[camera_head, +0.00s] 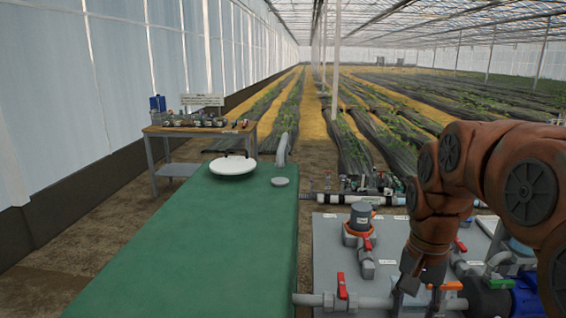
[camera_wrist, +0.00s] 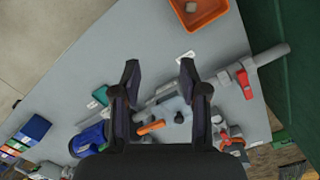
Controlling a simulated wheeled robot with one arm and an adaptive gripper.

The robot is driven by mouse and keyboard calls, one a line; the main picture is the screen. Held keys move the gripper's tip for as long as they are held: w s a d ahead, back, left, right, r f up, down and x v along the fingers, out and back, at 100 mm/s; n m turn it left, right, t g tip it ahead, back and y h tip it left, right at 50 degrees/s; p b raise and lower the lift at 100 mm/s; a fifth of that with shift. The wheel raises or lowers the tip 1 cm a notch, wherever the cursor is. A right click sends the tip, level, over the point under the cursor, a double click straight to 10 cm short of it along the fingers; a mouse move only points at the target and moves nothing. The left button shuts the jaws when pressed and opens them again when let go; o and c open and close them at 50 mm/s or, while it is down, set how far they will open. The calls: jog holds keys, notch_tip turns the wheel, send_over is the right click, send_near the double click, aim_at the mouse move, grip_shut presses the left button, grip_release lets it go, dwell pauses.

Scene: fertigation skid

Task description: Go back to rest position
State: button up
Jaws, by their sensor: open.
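My gripper (camera_wrist: 159,75) is open and empty in the wrist view, with its two dark fingers spread apart above the grey skid panel (camera_wrist: 120,50). Between and below the fingers, an orange valve handle (camera_wrist: 151,128) and grey pipework show. In the head view my orange arm comes in from the right and bends down over the skid. There the gripper (camera_head: 418,280) is low over the pipes near the orange handle (camera_head: 444,286). Its fingertips are hard to make out in that view.
Red-handled valves (camera_head: 341,286) and a grey capped fitting (camera_head: 360,216) stand on the skid. A green table (camera_head: 200,250) with a white round lid (camera_head: 233,166) is to the left. A wooden workbench (camera_head: 200,130) stands behind. An orange tray (camera_wrist: 205,12) shows in the wrist view.

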jog(key=s+a+f+n+p, duration=0.2)
jog(key=s+n, duration=0.1)
jog(key=s, duration=0.7)
jog(key=s+a+f+n+p, duration=0.2)
jog(key=s+a+n, duration=0.1)
jog(key=s, duration=0.7)
jog(key=shift+s+a+f+n+g, duration=0.2)
jog(key=shift+n+g, duration=0.2)
jog(key=shift+n, duration=0.3)
